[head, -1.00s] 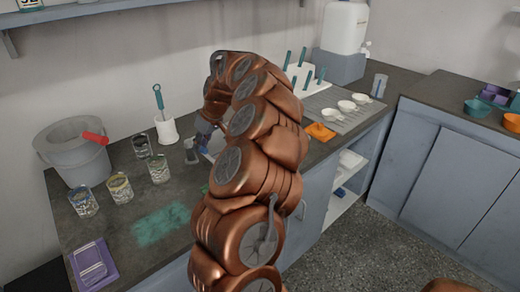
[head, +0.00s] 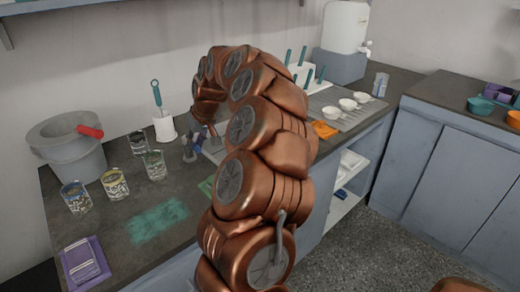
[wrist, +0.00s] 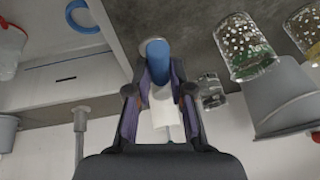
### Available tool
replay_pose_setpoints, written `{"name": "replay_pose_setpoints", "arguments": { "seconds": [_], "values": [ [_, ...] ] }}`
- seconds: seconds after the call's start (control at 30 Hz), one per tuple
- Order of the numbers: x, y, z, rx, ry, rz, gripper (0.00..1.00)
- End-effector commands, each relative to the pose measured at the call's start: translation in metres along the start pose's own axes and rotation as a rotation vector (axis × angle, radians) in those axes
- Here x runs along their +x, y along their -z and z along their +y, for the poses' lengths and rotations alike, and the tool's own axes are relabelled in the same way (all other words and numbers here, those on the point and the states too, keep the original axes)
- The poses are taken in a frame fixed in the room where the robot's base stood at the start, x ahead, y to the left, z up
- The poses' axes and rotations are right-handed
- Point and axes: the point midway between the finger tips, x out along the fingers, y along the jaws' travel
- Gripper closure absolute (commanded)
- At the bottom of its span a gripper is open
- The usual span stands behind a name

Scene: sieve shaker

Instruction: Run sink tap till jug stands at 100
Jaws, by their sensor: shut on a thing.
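In the wrist view my gripper (wrist: 159,68) has its fingers on both sides of a blue rounded piece (wrist: 157,47), shut on it. The piece looks like the sink tap's handle, but I cannot be sure. In the head view my gripper (head: 189,148) is small and partly behind my arm, low over the counter near the pale sink (head: 213,146). The sink is mostly hidden by my arm. I cannot make out the jug or its level for certain. A blue ring (wrist: 85,16) shows in a pale recess in the wrist view. No water stream is visible.
A grey bucket (head: 68,150) with a red handle and several glass jars (head: 155,165) stand left of my gripper. A white holder (head: 165,128) with a teal-handled brush is close behind it. A purple pad (head: 84,262) lies at the front left.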

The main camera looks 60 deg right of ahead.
Motion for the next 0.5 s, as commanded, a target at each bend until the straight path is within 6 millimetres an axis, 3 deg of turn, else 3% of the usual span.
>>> {"name": "replay_pose_setpoints", "arguments": {
  "seconds": [0.47, 0.5],
  "values": [
    [-0.0003, 0.0014, -0.0029, -0.001, 0.005, 0.002, 1.0],
    [-0.0003, 0.0013, -0.003, -0.001, 0.005, 0.002, 0.75]
  ]
}}
